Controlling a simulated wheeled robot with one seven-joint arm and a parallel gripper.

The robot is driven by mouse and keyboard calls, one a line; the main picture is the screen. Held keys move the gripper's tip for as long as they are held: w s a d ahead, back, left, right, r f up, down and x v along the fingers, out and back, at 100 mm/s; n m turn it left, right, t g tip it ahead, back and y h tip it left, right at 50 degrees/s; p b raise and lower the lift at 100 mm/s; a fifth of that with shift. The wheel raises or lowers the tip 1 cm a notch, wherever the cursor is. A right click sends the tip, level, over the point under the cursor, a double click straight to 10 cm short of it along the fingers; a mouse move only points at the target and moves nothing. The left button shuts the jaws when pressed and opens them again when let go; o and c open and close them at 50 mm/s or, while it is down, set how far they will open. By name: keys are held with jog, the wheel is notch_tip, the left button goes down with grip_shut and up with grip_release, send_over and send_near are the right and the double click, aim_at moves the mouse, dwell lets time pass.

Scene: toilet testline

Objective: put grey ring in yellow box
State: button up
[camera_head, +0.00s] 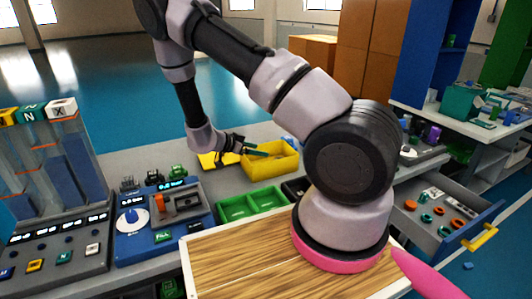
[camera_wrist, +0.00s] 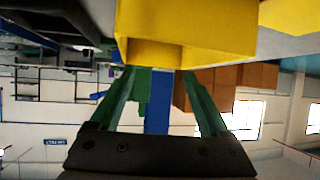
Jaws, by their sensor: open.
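My gripper (camera_head: 260,152) is by the left side of the box's rim. In the wrist view my gripper (camera_wrist: 160,78) has its two green fingers spread apart, with no object visible between them. I cannot pick out a grey ring in either view. The inside of the yellow box is mostly hidden.
An open drawer (camera_head: 440,212) at right holds orange and green rings. My arm hides part of the bench.

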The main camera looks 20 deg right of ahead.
jog(key=w+a+r+n+t+y, duration=0.15)
jog(key=w+a+r+y, duration=0.25)
jog(key=r, duration=0.4)
jog(key=w+a+r+t+y, duration=0.3)
jog(key=w+r+y, duration=0.1)
jog(key=r, duration=0.4)
jog(key=s+a+r+n+t+y, duration=0.1)
jog(key=s+a+r+y, duration=0.1)
jog(key=r, duration=0.5)
jog(key=s+a+r+n+t+y, duration=0.1)
jog(key=r+n+y, duration=0.1)
jog(key=r, duration=0.4)
jog(key=s+r+n+y, duration=0.45)
jog(key=s+r, duration=0.65)
jog(key=s, duration=0.3)
jog(key=s+d+r+n+g+h, duration=0.1)
jog(key=s+d+n+g+h, duration=0.1)
jog(key=s, duration=1.3)
jog(key=shift+s+d, duration=0.35)
jog(key=shift+d, duration=0.55)
jog(key=shift+h, duration=0.25)
